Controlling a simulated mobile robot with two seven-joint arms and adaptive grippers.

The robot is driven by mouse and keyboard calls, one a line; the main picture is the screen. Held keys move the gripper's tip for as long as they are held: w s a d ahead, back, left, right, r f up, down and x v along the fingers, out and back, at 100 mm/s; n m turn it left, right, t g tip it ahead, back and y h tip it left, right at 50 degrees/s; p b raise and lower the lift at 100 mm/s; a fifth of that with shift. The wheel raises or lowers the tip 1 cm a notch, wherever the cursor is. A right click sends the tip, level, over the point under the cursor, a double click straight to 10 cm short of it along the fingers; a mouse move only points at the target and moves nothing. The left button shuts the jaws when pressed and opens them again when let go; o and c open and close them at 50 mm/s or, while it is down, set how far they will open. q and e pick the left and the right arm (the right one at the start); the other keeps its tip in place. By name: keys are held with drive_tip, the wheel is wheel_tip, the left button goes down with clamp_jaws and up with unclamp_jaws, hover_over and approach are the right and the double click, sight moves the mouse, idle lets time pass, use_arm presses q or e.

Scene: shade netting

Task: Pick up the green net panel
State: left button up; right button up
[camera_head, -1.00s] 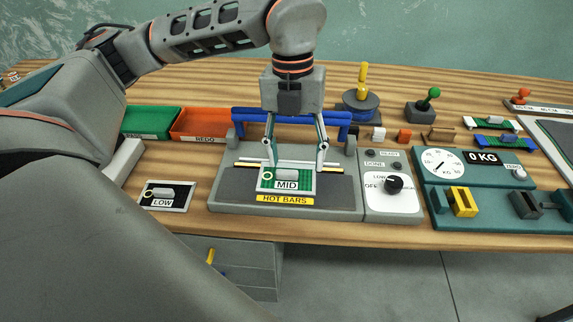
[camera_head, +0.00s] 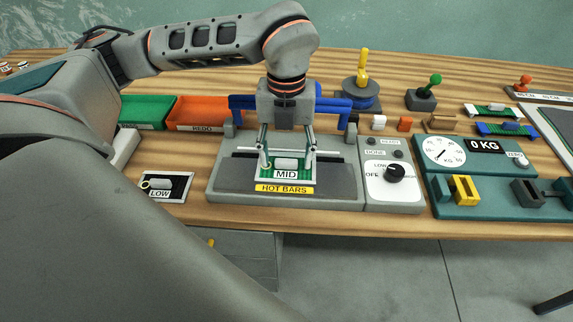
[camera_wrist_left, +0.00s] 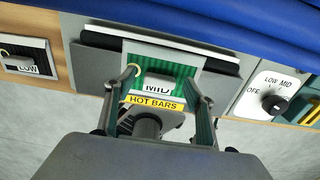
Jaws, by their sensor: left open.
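The green net panel (camera_head: 305,170), with a grey block and a MID label, lies on the dark bed of the hot bars station (camera_head: 230,180). In the left wrist view the panel (camera_wrist_left: 188,70) shows between and beyond the fingers. My left gripper (camera_head: 288,168) is open, pointing down over the panel, with one finger toward each side of it. In the left wrist view the gripper (camera_wrist_left: 163,82) has an empty gap above the panel's near part. Whether the fingertips touch the panel I cannot tell. My right gripper is not in view.
A LOW panel (camera_head: 165,186) lies to the left. A blue bar (camera_head: 332,104) stands behind the bed. A dial box (camera_head: 393,190) and a teal scale (camera_head: 480,195) are at right. Green (camera_head: 145,110) and orange (camera_head: 197,113) bins stand behind left.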

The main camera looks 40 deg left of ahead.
use_arm(q)
drive_tip(key=c, duration=1.3)
